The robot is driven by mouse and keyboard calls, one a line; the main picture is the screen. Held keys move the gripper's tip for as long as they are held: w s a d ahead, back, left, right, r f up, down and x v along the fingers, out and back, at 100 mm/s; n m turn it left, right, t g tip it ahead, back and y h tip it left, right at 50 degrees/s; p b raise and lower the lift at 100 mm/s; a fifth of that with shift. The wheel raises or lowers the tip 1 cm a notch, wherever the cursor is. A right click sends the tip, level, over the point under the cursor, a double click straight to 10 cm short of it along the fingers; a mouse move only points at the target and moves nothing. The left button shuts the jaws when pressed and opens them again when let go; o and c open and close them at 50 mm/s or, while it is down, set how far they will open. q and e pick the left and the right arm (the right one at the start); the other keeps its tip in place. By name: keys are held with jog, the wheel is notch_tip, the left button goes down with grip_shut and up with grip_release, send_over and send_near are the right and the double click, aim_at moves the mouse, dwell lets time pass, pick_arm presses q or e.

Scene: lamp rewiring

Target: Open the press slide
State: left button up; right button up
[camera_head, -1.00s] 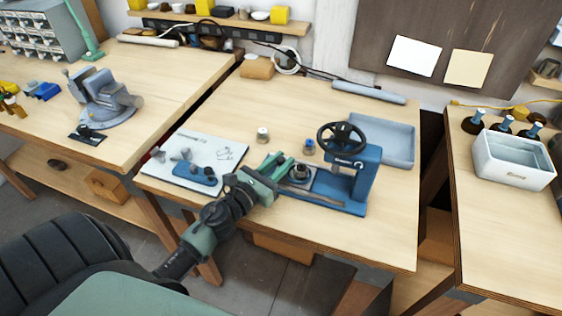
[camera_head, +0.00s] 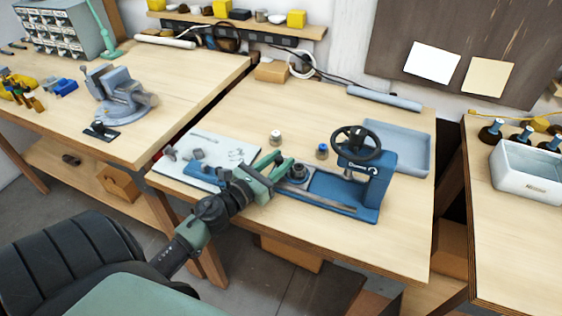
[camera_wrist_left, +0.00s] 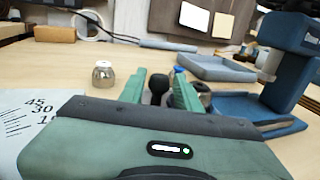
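The blue press (camera_head: 380,185) with its black handwheel (camera_head: 357,143) stands on the middle bench. Its slide reaches out to the left of the press column, with a round grey fixture (camera_head: 298,172) on it, clear of the column. My left gripper (camera_head: 272,165) is at the slide's left end. In the left wrist view a black knob (camera_wrist_left: 158,86) stands between its green fingers. The press (camera_wrist_left: 290,80) also shows at the right there. My right gripper is not in view.
A white sheet (camera_head: 226,150) with small grey parts lies left of the slide. Two small bottles, one white-capped (camera_head: 276,138) and one blue-capped (camera_head: 322,151), stand behind it. A blue-grey tray (camera_head: 425,150) is behind the press. The bench front is clear.

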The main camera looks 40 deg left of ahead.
pick_arm(q)
jog(key=shift+s+f, duration=0.15)
jog(key=shift+s, duration=0.2)
jog(key=s+b, duration=0.1)
jog(key=s, duration=0.3)
jog(key=s+b, duration=0.1)
jog(key=s, duration=0.1)
jog(key=shift+s+a+b, duration=0.25)
jog(key=shift+a+b, duration=0.05)
jog(key=shift+s, duration=0.3)
